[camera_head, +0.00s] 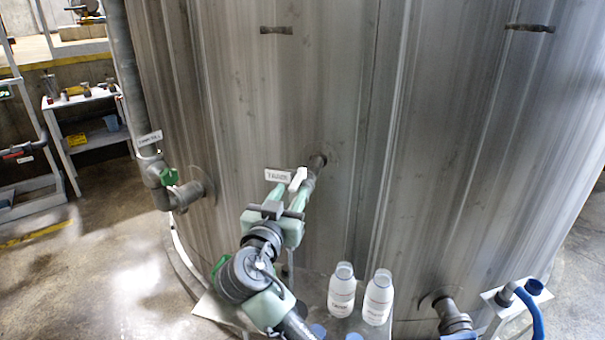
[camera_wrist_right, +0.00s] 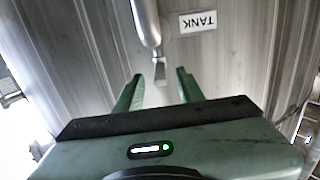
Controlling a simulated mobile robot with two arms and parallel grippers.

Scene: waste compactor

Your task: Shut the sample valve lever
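In the right wrist view the label reads TANK (camera_wrist_right: 198,21), upside down. A pale metal bar, seemingly the sample valve lever (camera_wrist_right: 148,25), reaches down in that view, its flat end between my finger tips. In the head view a pale piece (camera_head: 298,179), perhaps the same lever, shows at the fingers. My right gripper (camera_head: 287,195) is open around the bar's end, with gaps on both sides in the wrist view (camera_wrist_right: 160,84). My left gripper is not in view.
The large metal tank (camera_head: 400,120) fills the middle. Two white bottles (camera_head: 342,290) (camera_head: 378,297) stand below and right of my right arm. Another pipe with a green valve handle (camera_head: 169,177) is at left. A blue hose (camera_head: 535,308) is at lower right. A shelf unit (camera_head: 90,98) stands far left.

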